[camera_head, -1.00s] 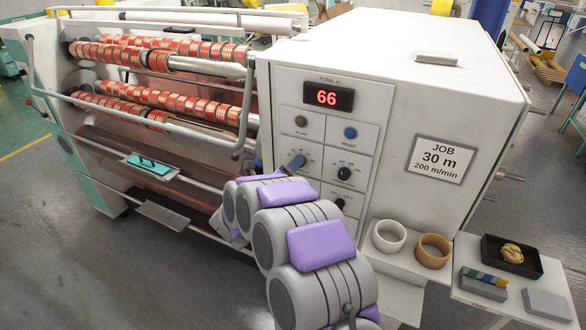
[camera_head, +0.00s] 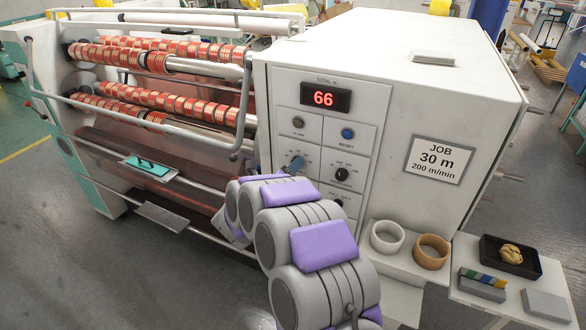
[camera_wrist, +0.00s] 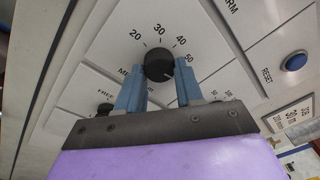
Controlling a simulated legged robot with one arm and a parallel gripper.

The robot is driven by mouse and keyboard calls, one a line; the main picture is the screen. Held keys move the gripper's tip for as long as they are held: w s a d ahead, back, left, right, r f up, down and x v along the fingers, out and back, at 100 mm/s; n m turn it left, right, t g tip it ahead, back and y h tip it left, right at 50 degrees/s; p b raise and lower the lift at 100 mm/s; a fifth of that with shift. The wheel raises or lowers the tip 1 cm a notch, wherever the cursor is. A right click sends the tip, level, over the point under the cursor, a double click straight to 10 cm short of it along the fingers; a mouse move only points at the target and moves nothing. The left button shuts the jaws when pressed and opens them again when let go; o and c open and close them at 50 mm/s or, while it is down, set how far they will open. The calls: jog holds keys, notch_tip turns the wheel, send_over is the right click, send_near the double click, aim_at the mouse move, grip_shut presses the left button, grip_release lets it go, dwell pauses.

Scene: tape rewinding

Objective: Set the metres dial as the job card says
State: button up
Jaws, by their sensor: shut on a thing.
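The metres dial (camera_wrist: 158,63) is a black round knob on the white panel, with 20, 30, 40 and 50 printed around it in the wrist view. My gripper (camera_wrist: 160,82) has its two blue fingers on either side of the knob, shut on it. A small pale mark shows near the knob's lower right edge, toward the 50 side. The job card (camera_head: 437,158) reads "JOB 30 m 200 m/min".
A red display (camera_head: 326,98) reads 66. Close by are a blue reset button (camera_head: 348,133), a grey button (camera_head: 298,122) and another black dial (camera_head: 342,174). Tape rings (camera_head: 388,237) stand on a shelf at lower right. Striped rolls (camera_head: 160,55) fill the machine's left.

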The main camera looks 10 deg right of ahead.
jog(key=shift+a+n, duration=0.2)
jog(key=shift+n, duration=0.2)
jog(key=n+t+p, duration=0.1)
jog(key=n+p, duration=0.5)
jog(key=n, duration=0.5)
jog(key=shift+d+r, duration=0.1)
jog(key=n+p, duration=0.2)
jog(key=n, duration=0.2)
jog(key=shift+s+n+t+y+p, duration=0.1)
jog(key=shift+n+t+y+p, duration=0.2)
jog(key=shift+t, duration=0.1)
jog(key=n+p, duration=0.3)
jog(key=n, duration=0.1)
jog(key=n+y+p, duration=0.1)
jog(key=n+p, duration=0.2)
jog(key=n, duration=0.2)
jog(key=shift+t, duration=0.4)
jog(key=shift+f, duration=0.2)
